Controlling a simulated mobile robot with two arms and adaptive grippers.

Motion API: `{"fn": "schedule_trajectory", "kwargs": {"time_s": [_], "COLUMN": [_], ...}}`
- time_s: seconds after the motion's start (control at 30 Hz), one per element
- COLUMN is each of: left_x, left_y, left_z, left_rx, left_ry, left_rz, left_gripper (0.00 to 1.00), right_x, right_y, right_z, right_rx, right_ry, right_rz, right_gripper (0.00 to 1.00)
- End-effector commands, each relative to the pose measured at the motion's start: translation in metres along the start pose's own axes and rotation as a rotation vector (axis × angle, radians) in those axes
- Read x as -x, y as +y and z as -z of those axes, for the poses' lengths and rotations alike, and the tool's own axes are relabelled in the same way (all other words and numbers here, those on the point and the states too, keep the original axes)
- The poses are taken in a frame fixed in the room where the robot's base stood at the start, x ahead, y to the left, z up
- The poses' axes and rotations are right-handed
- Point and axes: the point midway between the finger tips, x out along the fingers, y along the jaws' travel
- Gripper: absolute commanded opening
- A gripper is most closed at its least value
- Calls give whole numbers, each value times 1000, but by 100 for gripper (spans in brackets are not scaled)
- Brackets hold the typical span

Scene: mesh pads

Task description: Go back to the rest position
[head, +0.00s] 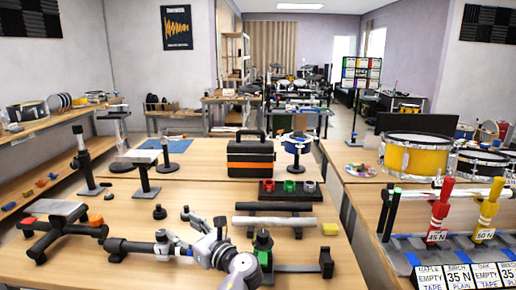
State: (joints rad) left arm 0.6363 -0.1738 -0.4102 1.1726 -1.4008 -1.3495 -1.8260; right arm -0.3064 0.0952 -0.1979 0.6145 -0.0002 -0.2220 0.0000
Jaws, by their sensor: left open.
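My left arm reaches in from the bottom edge of the head view, with grey and white links. My left gripper (203,219) is low over the near part of the wooden table (150,212), with its dark fingers apart and pointing away from me. I see nothing held between them. A dark bar behind and beside the arm makes its outline hard to read. My right gripper is not in view.
A black rack (277,222) with a silver bar is right of the gripper. A yellow drum (416,155) and labelled clamps (437,215) stand right.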

Motion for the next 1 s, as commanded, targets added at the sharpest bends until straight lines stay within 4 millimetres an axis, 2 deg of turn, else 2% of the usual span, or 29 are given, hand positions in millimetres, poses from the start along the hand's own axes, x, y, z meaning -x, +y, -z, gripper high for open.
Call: {"fn": "schedule_trajectory", "kwargs": {"time_s": [0.23,0.37,0.5,0.67,0.77,0.83,0.9,1.0], "left_x": [2,5,13,31,52,73,97,133], "left_y": [22,40,65,105,141,172,202,239], "left_z": [38,65,101,152,189,214,233,248], "left_rx": [138,246,399,632,832,998,1167,1375], "left_ry": [106,186,293,447,570,663,749,847], "left_rz": [-15,-35,-75,-163,-263,-364,-481,-654], "left_gripper": [54,54,54,54,54,54,54,54], "right_x": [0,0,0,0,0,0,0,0], "right_y": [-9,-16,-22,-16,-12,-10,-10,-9], "right_z": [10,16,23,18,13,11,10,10], "right_rx": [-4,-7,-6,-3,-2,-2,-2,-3], "right_ry": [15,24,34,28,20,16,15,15], "right_rz": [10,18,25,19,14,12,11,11], "right_gripper": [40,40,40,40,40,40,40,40]}}
